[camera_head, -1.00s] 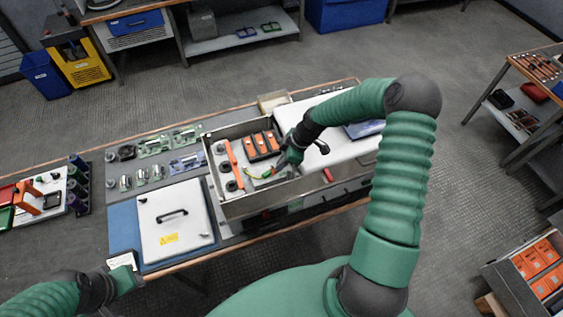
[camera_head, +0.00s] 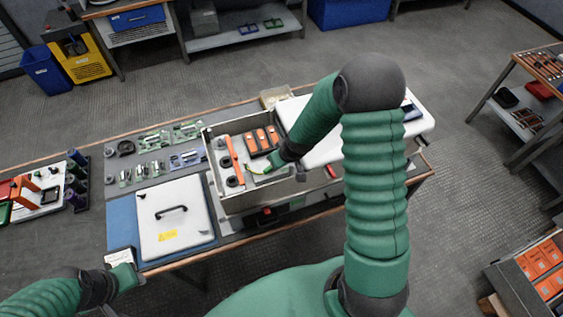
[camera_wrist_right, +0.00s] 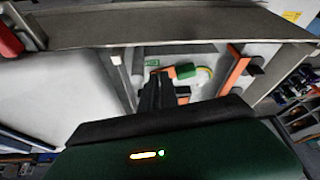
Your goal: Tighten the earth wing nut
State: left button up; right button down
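The open grey metal box (camera_head: 262,200) stands on the bench with its inside facing up. A green-and-yellow earth lead (camera_head: 258,171) lies inside it; the right wrist view shows its green sleeve (camera_wrist_right: 186,71) beside a small green label (camera_wrist_right: 152,61). My right gripper (camera_wrist_right: 160,84) reaches into the box, its dark fingers close together beside the lead's end. The wing nut itself cannot be made out; the fingers hide that spot. Whether they hold anything does not show. My left gripper (camera_head: 128,277) is low at the bench's front left edge, away from the box.
An orange bar (camera_head: 230,152) and orange-topped capacitors (camera_head: 262,140) sit in the box. A white lid with a black handle (camera_head: 172,235) lies left on a blue mat (camera_head: 121,222). A white panel (camera_head: 325,150) is right of the box. Small parts lie behind the lid.

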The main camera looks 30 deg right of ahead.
jog(key=shift+s+a+f+m+h, duration=0.1)
jog(key=shift+a+m+h, duration=0.1)
jog(key=shift+m, duration=0.35)
jog(key=shift+s+a+m+h, duration=0.1)
jog(key=shift+a+m+h, duration=0.1)
jog(key=shift+m, duration=0.35)
jog(key=shift+w+m+g+h+p, duration=0.15)
jog(key=shift+m+g+h+p, duration=0.2)
jog(key=shift+m+p, duration=0.5)
jog(key=shift+m, duration=0.25)
jog(key=c, duration=1.6)
grip_release()
jog(key=shift+w+b, duration=0.1)
jog(key=shift+b, duration=0.2)
